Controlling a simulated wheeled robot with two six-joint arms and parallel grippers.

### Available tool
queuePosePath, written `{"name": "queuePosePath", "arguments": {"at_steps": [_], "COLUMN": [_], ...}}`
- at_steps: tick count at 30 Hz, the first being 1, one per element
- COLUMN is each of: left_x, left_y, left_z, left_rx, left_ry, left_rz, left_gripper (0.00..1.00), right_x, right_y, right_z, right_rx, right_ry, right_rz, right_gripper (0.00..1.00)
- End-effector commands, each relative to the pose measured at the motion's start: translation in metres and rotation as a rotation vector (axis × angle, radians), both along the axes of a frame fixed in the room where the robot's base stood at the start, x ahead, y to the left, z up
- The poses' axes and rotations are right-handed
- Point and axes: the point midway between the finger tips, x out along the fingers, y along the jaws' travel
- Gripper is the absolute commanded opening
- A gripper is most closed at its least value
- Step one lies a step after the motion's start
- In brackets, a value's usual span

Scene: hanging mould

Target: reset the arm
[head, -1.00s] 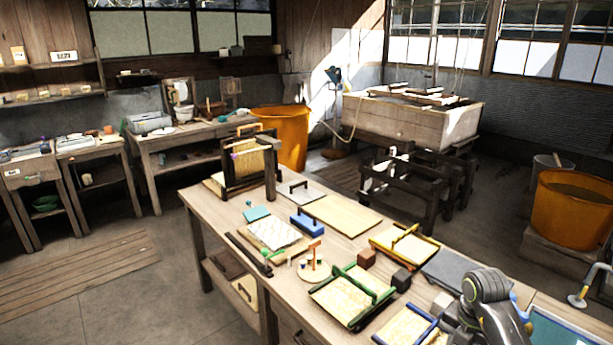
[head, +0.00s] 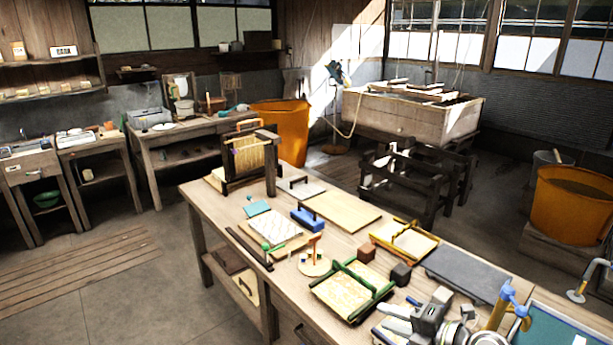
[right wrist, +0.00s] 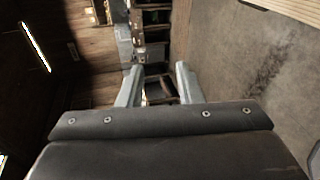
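My right gripper (head: 388,318) is at the bottom right of the head view, above the front part of the workbench, with its fingers pointing left. The right wrist view shows its two grey fingers (right wrist: 158,84) well apart with nothing between them. It hides part of a blue-framed mould below it. A green-framed mould (head: 335,302) lies just beyond the gripper. My left gripper is not in the head view.
The workbench (head: 212,190) holds a yellow-framed mould (head: 428,247), a blue-handled block (head: 308,219), dark blocks (head: 401,273) and a slate-grey slab (head: 465,273). A dark upright stand (head: 271,165) with a hanging mat is at the far end.

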Motion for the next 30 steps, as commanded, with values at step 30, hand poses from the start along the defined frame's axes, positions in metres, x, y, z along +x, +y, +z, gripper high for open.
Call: {"name": "queuePosePath", "arguments": {"at_steps": [30], "left_x": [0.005], "left_y": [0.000], "left_z": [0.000], "left_rx": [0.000], "left_ry": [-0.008], "left_rz": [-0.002], "left_gripper": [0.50], "right_x": [-0.170], "right_y": [-0.196], "right_z": [-0.031], "right_rx": [1.159], "right_ry": [0.257], "right_rz": [-1.581], "right_gripper": [0.32]}}
